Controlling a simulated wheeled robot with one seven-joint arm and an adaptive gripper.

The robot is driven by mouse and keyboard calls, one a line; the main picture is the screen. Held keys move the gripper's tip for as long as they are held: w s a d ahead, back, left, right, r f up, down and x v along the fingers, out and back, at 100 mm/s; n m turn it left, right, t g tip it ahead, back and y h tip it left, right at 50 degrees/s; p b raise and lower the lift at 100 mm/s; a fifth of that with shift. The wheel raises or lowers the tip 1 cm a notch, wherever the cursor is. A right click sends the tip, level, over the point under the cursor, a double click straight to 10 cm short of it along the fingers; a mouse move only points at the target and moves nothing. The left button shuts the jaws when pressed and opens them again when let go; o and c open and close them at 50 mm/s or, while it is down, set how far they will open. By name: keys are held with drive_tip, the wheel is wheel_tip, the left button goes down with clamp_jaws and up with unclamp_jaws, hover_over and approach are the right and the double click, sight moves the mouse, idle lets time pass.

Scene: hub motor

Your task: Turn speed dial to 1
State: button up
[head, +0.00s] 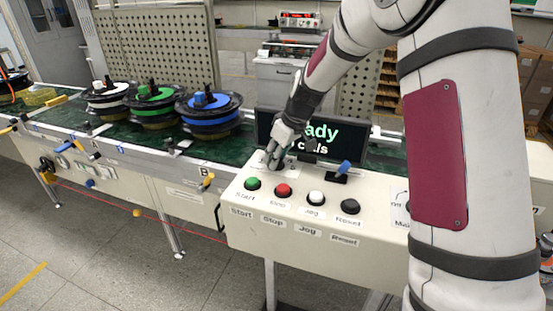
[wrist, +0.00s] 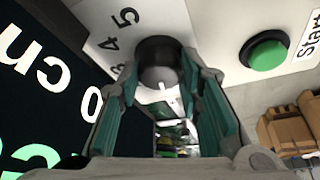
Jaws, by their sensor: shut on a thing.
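The speed dial (wrist: 158,60) is a dark round knob on a white scale plate in the wrist view. The numbers 5, 4 and part of another show at its left; the rest of the scale is hidden or unclear. My gripper (wrist: 161,76) has its green-padded fingers on either side of the knob and is shut on it. In the head view my gripper (head: 275,158) reaches down to the left end of the control box (head: 300,240) and largely hides the dial. I cannot tell which number the dial points to.
A blue-handled switch (head: 344,167) and a dark display (head: 355,138) stand behind. Several motor hubs lie on the conveyor at left.

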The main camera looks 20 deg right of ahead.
sight(285, 170)
drive_tip(key=shift+n, duration=0.3)
drive_tip(key=o, duration=1.2)
drive_tip(key=shift+c, duration=0.2)
drive_tip(key=shift+d, duration=0.1)
drive_tip(key=shift+r, duration=0.2)
drive_tip(key=v, duration=0.7)
drive_tip(key=shift+r, duration=0.25)
